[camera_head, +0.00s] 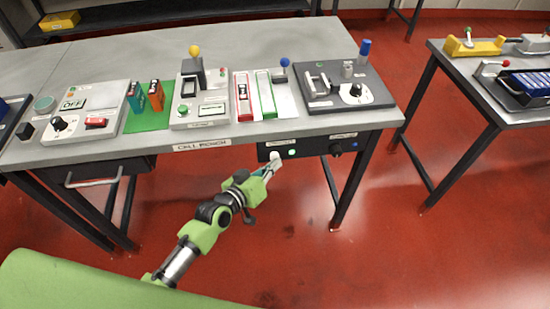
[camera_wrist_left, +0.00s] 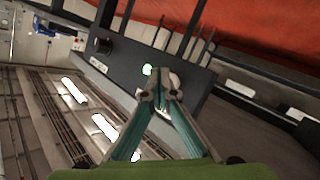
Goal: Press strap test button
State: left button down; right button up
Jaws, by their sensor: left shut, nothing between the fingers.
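A dark control box (camera_head: 312,146) hangs under the front edge of the bench. A pale round button (camera_head: 275,156) sits on its left part beside a lit green lamp (camera_head: 292,152); the labels are too small to read. My left gripper (camera_head: 271,168) is shut and empty, its fingertips at the button. Whether they touch or press it cannot be told. In the left wrist view the closed fingertips (camera_wrist_left: 159,94) partly cover a pale round shape (camera_wrist_left: 172,82), next to the green lamp (camera_wrist_left: 147,70). My right gripper is not in view.
A black knob (camera_head: 336,150) is on the same box, right of the lamp. The bench top (camera_head: 120,60) above carries several test units and coloured blocks. A bench leg (camera_head: 355,180) stands to the right. The red floor (camera_head: 310,250) is clear around my arm.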

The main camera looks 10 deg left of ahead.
pick_arm(q)
jog(key=shift+s+d+p, duration=0.25)
jog(key=shift+s+p, duration=0.1)
jog(key=shift+s, duration=0.4)
jog(key=s, duration=0.1)
jog(key=s+d+p, duration=0.1)
jog(key=s, duration=0.1)
jog(key=s+p, duration=0.1)
jog(key=shift+s+d, duration=0.3)
jog(key=shift+s, duration=0.1)
dwell(0.4)
